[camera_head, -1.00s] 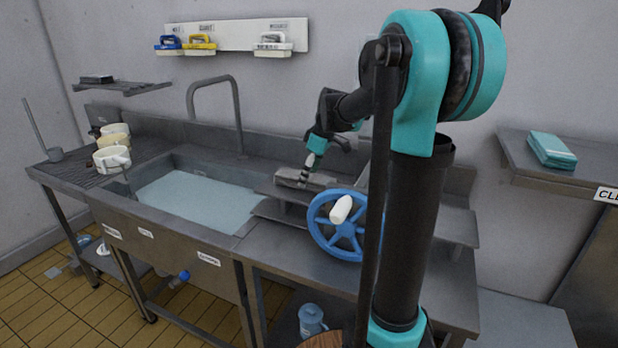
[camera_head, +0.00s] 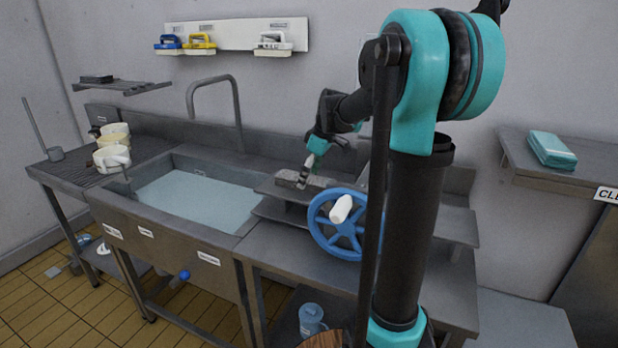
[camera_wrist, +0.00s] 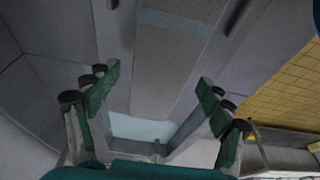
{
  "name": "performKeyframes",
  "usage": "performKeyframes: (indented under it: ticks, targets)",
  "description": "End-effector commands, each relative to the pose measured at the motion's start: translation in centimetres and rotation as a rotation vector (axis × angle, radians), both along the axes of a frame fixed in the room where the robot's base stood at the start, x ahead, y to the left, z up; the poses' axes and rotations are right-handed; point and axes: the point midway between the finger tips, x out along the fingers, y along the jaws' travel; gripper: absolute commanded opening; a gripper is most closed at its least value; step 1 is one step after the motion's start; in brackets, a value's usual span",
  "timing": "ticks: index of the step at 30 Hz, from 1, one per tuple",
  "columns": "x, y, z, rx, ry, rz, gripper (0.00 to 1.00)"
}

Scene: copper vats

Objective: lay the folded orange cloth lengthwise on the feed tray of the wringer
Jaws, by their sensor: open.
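No orange cloth shows in either view. The wringer stands right of the sink, with a blue spoked handwheel (camera_head: 338,225) and a white handle. A grey, speckled flat piece (camera_head: 318,184) lies on its grey metal tray (camera_head: 272,189). A similar grey strip (camera_wrist: 178,65) runs between my fingers in the wrist view; I cannot tell whether it is cloth. My gripper (camera_head: 303,178) is just above the left part of this piece, partly small and dark in the head view. In the wrist view my gripper (camera_wrist: 155,85) has its two green-padded fingers wide apart, with nothing visibly held.
The sink (camera_head: 195,200) with pale blue water is left of the wringer. White mugs (camera_head: 112,157) stand on the left drainboard. A folded teal cloth (camera_head: 551,149) lies on the right shelf. Brushes (camera_head: 199,43) hang on the wall rack. The counter before the handwheel is clear.

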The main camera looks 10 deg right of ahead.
Motion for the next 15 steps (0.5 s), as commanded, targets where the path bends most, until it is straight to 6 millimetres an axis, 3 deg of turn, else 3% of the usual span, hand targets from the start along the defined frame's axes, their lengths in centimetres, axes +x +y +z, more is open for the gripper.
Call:
performKeyframes:
  ticks: [15]
  targets:
    - [-1.5, -2.3, 8.8, 0.000, 0.000, -0.002, 0.80]
